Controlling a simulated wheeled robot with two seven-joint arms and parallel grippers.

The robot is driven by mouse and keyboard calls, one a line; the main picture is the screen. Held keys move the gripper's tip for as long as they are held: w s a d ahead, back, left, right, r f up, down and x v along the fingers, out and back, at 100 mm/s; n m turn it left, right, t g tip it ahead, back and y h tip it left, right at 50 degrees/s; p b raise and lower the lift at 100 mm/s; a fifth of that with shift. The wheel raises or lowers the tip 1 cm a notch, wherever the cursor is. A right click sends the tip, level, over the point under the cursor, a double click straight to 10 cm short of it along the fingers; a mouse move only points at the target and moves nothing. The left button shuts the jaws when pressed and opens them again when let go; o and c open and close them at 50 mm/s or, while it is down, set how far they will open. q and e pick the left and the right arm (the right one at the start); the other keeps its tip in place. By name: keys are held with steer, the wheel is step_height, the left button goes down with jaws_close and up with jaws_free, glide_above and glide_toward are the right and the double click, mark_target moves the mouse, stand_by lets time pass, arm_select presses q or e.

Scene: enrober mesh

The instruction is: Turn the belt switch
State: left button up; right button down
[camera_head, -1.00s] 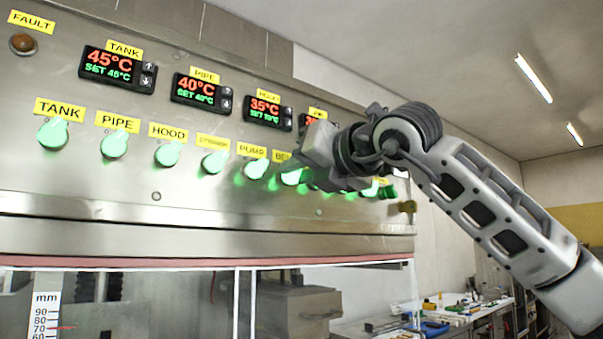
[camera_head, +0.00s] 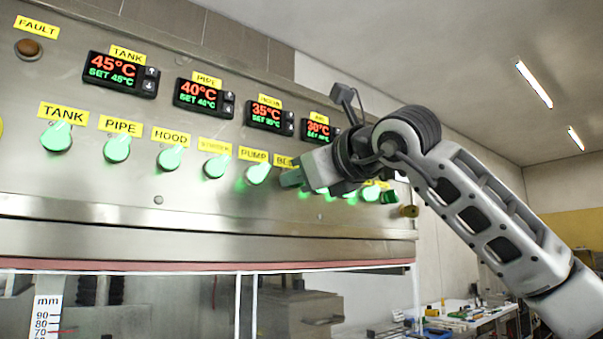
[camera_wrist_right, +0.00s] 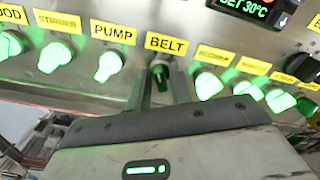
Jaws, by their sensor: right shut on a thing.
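The belt switch (camera_wrist_right: 161,76) is a knob under the yellow BELT label (camera_wrist_right: 166,45) on the steel panel. In the right wrist view it sits between the two fingers of my right gripper (camera_wrist_right: 162,92), which is shut on it. The knob looks dark there, with some green low on it, while the neighbouring knobs glow bright green. In the head view my right gripper (camera_head: 293,179) reaches the panel from the right and covers most of the belt switch. My left gripper is out of view.
The lit pump switch (camera_head: 257,173) is close to the left of my right gripper. More lit knobs stand close to its right, partly hidden by it in the head view. Temperature displays (camera_head: 269,115) sit above the row. A bench with items (camera_head: 460,315) stands behind at right.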

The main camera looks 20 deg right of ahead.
steer(key=shift+n, duration=0.5)
steer(key=c, duration=1.5)
jaws_free()
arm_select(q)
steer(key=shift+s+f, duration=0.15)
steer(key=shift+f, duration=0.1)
arm_select(e)
steer(key=shift+s, duration=0.1)
